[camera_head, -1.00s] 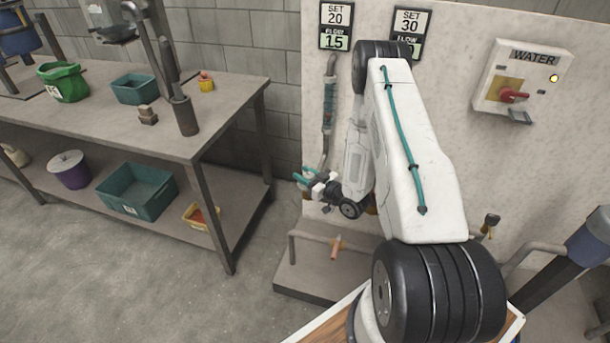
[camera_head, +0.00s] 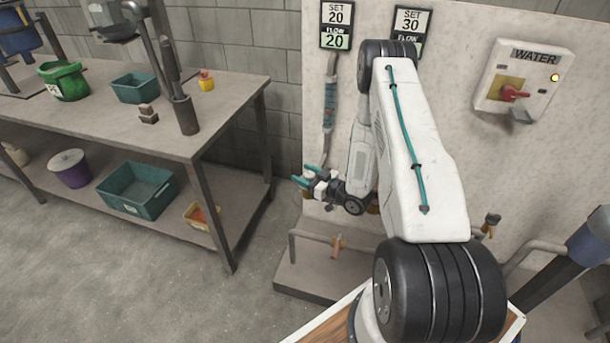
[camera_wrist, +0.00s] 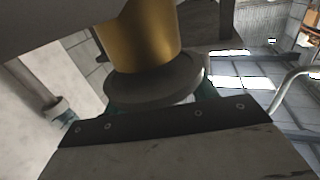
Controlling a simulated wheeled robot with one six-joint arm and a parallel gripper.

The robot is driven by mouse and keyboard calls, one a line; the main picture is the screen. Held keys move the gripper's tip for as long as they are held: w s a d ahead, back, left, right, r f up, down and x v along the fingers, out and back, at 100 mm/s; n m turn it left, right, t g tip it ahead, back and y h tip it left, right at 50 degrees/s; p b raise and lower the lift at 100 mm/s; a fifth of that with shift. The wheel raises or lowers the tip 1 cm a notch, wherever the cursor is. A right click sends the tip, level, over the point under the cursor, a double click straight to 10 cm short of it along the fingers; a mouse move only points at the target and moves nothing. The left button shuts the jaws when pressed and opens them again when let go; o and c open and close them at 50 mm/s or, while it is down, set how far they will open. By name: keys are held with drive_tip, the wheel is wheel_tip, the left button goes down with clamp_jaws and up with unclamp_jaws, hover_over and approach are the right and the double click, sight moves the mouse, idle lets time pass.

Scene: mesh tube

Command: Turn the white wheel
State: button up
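No plainly white wheel shows in the head view; my arm and gripper cover part of the panel there. In the wrist view a round disc (camera_wrist: 160,82), grey in the shade, sits at the end of a brass cylinder (camera_wrist: 138,40). It may be the wheel. My gripper (camera_head: 305,175) is low at the panel's left part, below the left sign, with its teal fingers apart. In the wrist view bits of teal finger show at both sides of the disc. Whether they touch it is hidden by the gripper's dark front edge.
The left sign (camera_head: 336,27) reads SET 20, FLOW 20; the right sign (camera_head: 411,24) reads SET 30 and is partly covered. A WATER box (camera_head: 523,77) with a red switch is at right. A pipe with a copper-coloured handle (camera_head: 338,246) lies below. A workbench (camera_head: 225,88) stands left.

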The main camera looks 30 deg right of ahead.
drive_tip(key=v, duration=0.8)
drive_tip(key=shift+w+r, duration=0.1)
